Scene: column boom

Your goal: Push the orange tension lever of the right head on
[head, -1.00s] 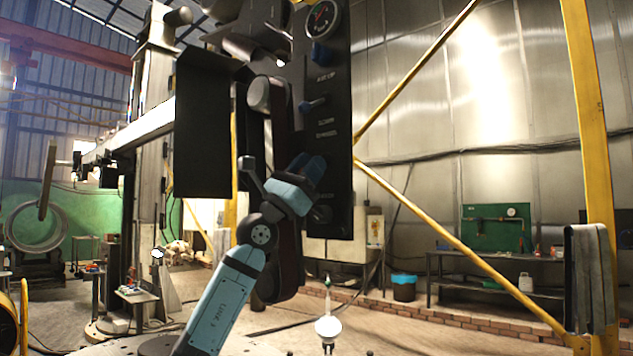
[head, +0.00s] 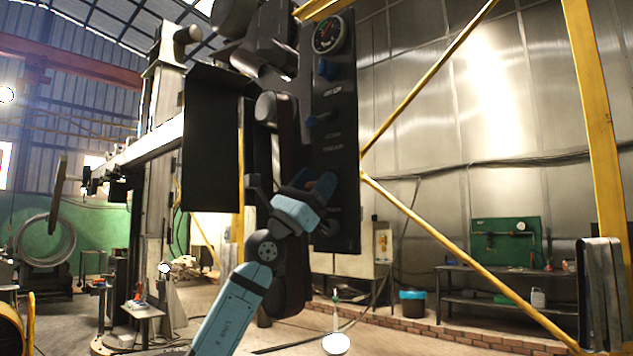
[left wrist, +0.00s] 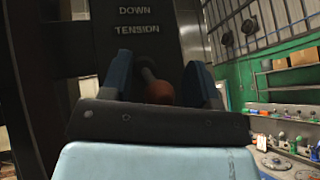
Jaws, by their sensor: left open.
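The orange tension lever (left wrist: 158,91) has a round orange knob on a short stem. In the left wrist view it stands between my left gripper's fingers, below the labels DOWN and TENSION; contact with either finger cannot be told. My left gripper (head: 321,187) is open at the lower part of the dark control panel (head: 336,155); its two blue fingers also show in the left wrist view (left wrist: 161,82). In the head view the lever is mostly hidden by the gripper. My right gripper is not in view.
Higher on the panel are a round gauge (head: 328,34), a blue knob (head: 325,69) and a blue lever (head: 319,119). A black plate (head: 211,140) hangs to the left of my arm. Yellow braces (head: 470,257) and a workbench (head: 480,290) stand behind on the right.

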